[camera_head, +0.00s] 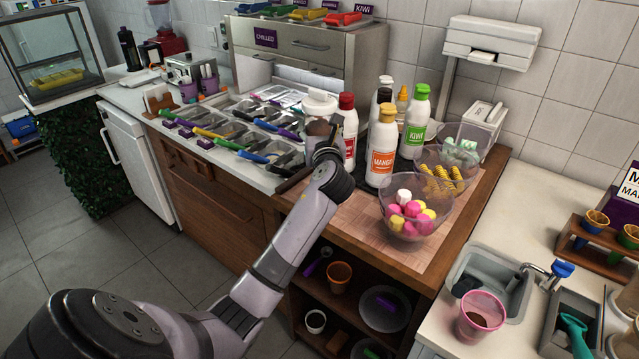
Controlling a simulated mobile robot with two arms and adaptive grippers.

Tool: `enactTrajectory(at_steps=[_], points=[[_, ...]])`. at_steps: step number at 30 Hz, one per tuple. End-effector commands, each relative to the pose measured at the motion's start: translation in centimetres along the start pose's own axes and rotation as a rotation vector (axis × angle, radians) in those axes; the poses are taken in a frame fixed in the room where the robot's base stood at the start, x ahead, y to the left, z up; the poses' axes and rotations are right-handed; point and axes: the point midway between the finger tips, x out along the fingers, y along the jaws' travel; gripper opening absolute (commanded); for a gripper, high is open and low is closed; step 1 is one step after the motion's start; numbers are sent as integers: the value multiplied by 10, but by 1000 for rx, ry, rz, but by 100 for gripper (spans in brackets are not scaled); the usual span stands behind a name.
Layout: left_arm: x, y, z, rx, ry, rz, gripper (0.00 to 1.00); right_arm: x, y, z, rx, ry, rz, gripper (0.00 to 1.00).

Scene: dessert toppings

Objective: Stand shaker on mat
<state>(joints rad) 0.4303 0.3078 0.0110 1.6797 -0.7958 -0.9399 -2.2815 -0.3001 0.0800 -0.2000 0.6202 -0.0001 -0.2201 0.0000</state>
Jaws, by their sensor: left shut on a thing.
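A white-topped shaker (319,103) is at the end of my left arm, by the right end of the topping trays. My left gripper (322,136) is shut on it, though the wrist hides most of the fingers and the shaker's lower part. I cannot tell whether its base touches anything. The woven pinkish-brown mat (354,219) lies on the wooden counter, just right of my left wrist. My right gripper is not in view.
A red-capped bottle (347,130) stands close right of the shaker, with the mango bottle (382,147) beyond. A clear bowl of colourful sweets (411,226) stands near the front edge. Topping trays with coloured handles (240,133) lie to the left. A sink (490,275) is at right.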

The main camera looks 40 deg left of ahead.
Motion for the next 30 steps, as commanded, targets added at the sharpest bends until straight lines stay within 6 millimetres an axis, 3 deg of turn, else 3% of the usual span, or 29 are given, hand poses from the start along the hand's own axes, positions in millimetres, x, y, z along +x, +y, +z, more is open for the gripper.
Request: enactTrajectory(at_steps=[6,10,17,24,30], points=[[0,-2,-62,1,3,-1,18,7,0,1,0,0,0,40],[0,-3,-87,0,0,-2,18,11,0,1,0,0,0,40],[0,-3,-107,-1,-2,-1,18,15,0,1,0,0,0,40],[0,-4,-141,-1,-1,-1,18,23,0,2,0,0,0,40],[0,-4,-143,-2,-4,-2,18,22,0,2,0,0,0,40]])
